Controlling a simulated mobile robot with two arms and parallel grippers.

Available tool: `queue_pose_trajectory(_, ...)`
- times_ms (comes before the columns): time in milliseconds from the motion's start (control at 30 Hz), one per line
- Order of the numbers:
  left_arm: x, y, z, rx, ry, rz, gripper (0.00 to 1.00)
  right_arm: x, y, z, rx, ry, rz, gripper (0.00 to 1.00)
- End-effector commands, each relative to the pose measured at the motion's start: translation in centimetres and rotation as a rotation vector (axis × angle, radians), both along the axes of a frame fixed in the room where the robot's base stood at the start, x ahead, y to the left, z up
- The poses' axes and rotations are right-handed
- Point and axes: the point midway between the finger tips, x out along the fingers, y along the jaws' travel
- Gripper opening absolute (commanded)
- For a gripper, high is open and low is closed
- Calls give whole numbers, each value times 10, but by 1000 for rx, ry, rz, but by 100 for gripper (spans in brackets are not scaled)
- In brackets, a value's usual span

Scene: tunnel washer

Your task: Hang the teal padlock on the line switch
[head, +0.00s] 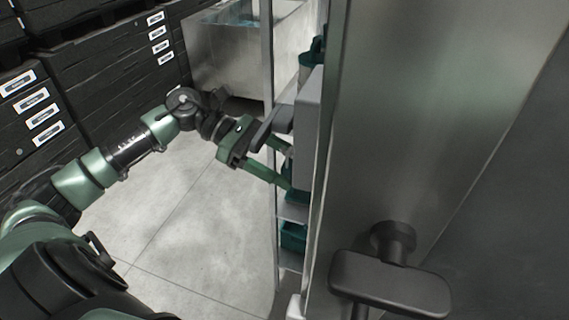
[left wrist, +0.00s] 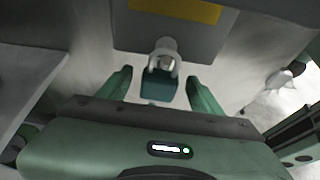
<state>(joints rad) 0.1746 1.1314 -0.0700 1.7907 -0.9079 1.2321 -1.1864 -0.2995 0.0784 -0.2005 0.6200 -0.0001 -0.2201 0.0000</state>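In the left wrist view the teal padlock (left wrist: 158,86) sits between my left gripper's fingers, below a grey box with a yellow label (left wrist: 178,35), which looks like the line switch. Its pale shackle (left wrist: 163,55) is up at a light tab under that box; I cannot tell whether it is closed. My left gripper (left wrist: 160,78) is open, with a visible gap on both sides of the padlock. In the head view my left gripper (head: 294,172) reaches to the grey box (head: 309,115) on the cabinet side. The padlock is not clearly visible there. My right gripper is out of view.
A large metal panel (head: 420,120) with a black handle (head: 390,283) fills the right. A narrow shelf (head: 291,211) and a teal box (head: 293,236) are below the gripper. A steel tub (head: 235,55) and stacked black crates (head: 95,75) stand behind. The floor at left is clear.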

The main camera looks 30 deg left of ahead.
Motion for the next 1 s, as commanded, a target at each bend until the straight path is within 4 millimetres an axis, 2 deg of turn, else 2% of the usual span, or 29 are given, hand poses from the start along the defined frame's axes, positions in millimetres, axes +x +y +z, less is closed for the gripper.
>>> queue_pose_trajectory(167,0,1,-1,1,1,0,65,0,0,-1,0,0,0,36)
queue_pose_trajectory(267,-2,9,0,2,2,2,65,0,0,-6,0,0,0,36)
queue_pose_trajectory(500,-10,46,13,3,1,4,65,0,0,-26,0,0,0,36)
queue_pose_trajectory(700,-16,67,25,1,1,0,65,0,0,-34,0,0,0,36)
queue_pose_trajectory(1000,-17,71,30,0,0,0,65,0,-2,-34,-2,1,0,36)
